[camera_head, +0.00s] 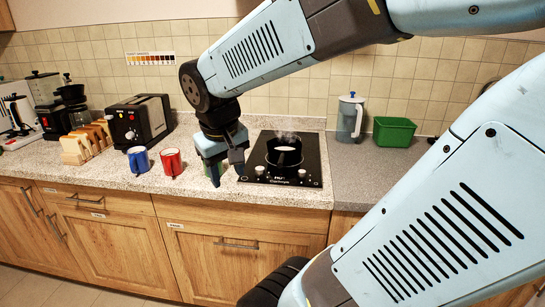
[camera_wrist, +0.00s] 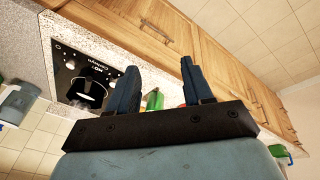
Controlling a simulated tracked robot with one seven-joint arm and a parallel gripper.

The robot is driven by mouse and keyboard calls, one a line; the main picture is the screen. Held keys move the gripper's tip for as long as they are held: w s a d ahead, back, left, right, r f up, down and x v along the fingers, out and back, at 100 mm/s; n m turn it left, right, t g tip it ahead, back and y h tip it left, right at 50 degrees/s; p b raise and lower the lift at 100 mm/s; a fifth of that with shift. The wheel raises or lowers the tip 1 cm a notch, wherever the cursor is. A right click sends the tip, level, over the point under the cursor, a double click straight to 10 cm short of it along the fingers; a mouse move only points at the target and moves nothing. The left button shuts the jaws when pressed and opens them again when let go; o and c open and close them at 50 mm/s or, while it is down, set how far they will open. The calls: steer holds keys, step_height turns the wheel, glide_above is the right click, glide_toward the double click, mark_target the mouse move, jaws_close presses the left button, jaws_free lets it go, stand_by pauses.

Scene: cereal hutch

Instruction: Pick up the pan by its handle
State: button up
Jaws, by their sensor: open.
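The black pan (camera_head: 284,160) stands on the black cooktop (camera_head: 312,165), with pale contents and steam above it. It also shows in the wrist view (camera_wrist: 88,90), left of my fingers. I cannot clearly make out its handle against the dark cooktop. My gripper (camera_head: 228,177) is open and empty, pointing down near the counter's front edge, left of the cooktop and apart from the pan. In the wrist view my two dark fingers (camera_wrist: 159,82) stand wide apart.
A green mug (camera_head: 208,168) is partly hidden behind my gripper. A red mug (camera_head: 172,162) and a blue mug (camera_head: 138,160) stand further left, near a toaster (camera_head: 140,121). A pitcher (camera_head: 350,118) and a green bin (camera_head: 394,132) stand right of the cooktop.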

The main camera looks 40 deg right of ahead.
steer(key=w+d+f+g+h, duration=0.65)
steer(key=d+f, duration=0.25)
steer(key=d, duration=0.3)
steer(key=n+t+h, duration=0.3)
steer(key=h, duration=0.7)
glide_toward(282, 158)
steer(key=shift+w+a+f+g, duration=0.25)
steer(key=shift+w+a+f, duration=0.5)
steer(key=shift+a, duration=0.2)
steer(key=shift+w+d, duration=0.1)
steer(key=shift+d, duration=0.05)
steer(key=d, duration=0.8)
steer(key=shift+s+r, duration=0.1)
steer(key=shift+s, duration=0.15)
steer(key=shift+d+r, duration=0.2)
steer(key=shift+d, duration=2.55)
jaws_close()
